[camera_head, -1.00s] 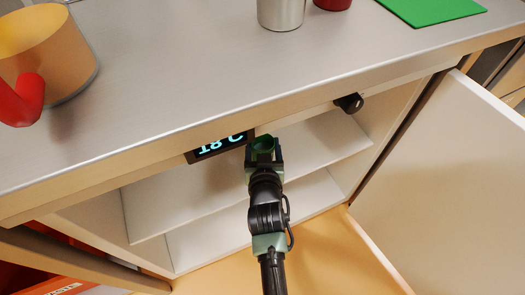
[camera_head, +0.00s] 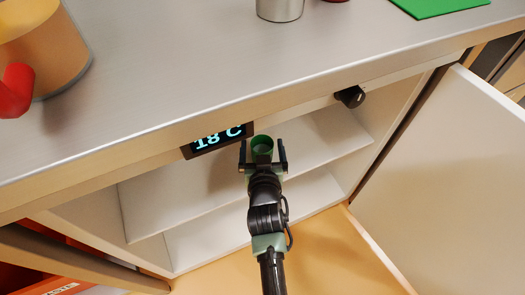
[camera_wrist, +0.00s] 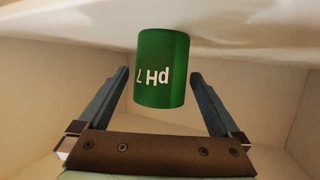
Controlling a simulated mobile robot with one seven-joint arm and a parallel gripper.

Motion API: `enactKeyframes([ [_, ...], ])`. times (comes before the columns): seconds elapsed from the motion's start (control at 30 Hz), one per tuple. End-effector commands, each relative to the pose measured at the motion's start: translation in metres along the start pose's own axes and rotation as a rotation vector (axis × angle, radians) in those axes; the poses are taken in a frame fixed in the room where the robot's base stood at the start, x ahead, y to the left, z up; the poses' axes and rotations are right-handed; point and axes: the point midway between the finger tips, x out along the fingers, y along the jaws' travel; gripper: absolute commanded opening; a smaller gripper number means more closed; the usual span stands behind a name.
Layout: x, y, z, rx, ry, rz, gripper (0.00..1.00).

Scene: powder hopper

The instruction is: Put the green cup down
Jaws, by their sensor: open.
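The green cup (camera_head: 262,143) is inside the open cabinet, at the upper white shelf (camera_head: 170,195). In the wrist view the cup (camera_wrist: 160,55) shows "pH 7" upside down, and one end of it meets the white shelf surface. My gripper (camera_head: 263,152) is open, with one finger on each side of the cup. In the wrist view my gripper (camera_wrist: 158,76) shows a gap between the cup and each finger. The contact under the cup is not clear in the head view.
The steel counter (camera_head: 200,80) overhangs the shelf, with a lit display (camera_head: 217,139) and a black knob (camera_head: 350,97) on its front. The cabinet door (camera_head: 450,170) stands open at right. A lower shelf (camera_head: 210,235) is empty where visible.

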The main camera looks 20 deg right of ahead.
Motion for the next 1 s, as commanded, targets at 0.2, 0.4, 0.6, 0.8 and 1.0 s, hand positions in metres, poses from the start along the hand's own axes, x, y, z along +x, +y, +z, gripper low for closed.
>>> enactKeyframes([
  [0.2, -0.024, 0.0, -0.004, 0.001, -0.002, 0.0, 0.99],
  [0.4, -0.064, 0.0, -0.004, 0.001, -0.004, -0.001, 0.99],
  [0.6, -0.099, 0.0, -0.003, 0.0, -0.003, 0.0, 0.99],
  [0.8, -0.117, 0.0, -0.003, 0.0, 0.0, 0.0, 0.99],
  [1.0, -0.121, 0.0, -0.002, 0.0, 0.001, 0.0, 0.99],
])
